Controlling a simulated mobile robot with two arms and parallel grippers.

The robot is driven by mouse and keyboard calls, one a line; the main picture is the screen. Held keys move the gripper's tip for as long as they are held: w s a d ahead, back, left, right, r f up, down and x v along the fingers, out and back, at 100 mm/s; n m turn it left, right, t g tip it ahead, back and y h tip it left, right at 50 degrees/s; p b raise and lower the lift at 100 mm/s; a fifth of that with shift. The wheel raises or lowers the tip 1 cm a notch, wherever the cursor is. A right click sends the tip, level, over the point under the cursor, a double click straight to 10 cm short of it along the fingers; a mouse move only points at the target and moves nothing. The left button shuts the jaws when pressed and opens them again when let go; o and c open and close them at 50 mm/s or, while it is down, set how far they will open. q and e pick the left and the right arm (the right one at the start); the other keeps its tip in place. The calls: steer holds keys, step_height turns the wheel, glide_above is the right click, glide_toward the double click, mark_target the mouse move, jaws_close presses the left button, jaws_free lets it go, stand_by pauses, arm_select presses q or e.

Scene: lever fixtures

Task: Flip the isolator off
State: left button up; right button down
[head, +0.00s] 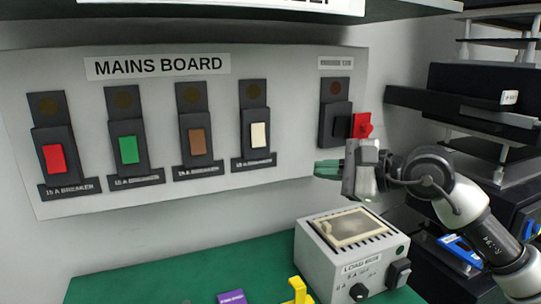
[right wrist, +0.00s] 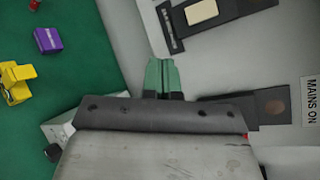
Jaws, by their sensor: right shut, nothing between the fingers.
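The isolator (head: 335,108) is the dark unit at the right end of the white mains board, with a red handle (head: 362,125) sticking out on its right side. In the right wrist view the isolator's dark body (right wrist: 262,104) shows partly behind my gripper, with only a sliver of red by the gripper's edge. My right gripper (head: 328,168) is shut and empty, its green fingertips just below the isolator and pointing left. The fingertips also show in the right wrist view (right wrist: 163,76). I cannot tell whether they touch the board. My left gripper is not in view.
Several breakers with red, green (head: 128,150), brown and cream (head: 258,134) rockers line the board to the left. A grey load box (head: 325,262) stands on the green bench below my gripper. Yellow (head: 298,291) and purple (head: 231,297) items lie nearby. Black shelving (head: 465,95) stands at right.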

steer(key=s+a+f+m+y, duration=0.2)
steer(key=s+a+m+y, duration=0.2)
steer(key=y, duration=0.2)
steer(key=s+d+f+n+t+h, duration=0.35)
steer(key=d+f+n+h, duration=0.35)
steer(key=f+n+h, duration=0.55)
steer(key=s+d+f+n+t+h, duration=0.2)
steer(key=d+f+n+t+h, duration=0.3)
steer(key=d+f+n+h, duration=0.75)
steer(key=s+a+f+m+g+y, duration=0.2)
steer(key=s+a+f+g+y, duration=0.1)
steer(key=s+f+g, duration=0.65)
steer(key=s+a+f+m+g+y, duration=0.35)
steer(key=s+f, duration=0.25)
steer(key=s, duration=0.6)
step_height(320, 180, down, 26)
steer(key=s+g+p, duration=0.1)
steer(key=s+g, duration=0.1)
steer(key=s+d+f+n+g+p, duration=0.1)
steer(key=s+d+f, duration=0.2)
steer(key=s+f, duration=1.1)
steer(key=shift+s, duration=1)
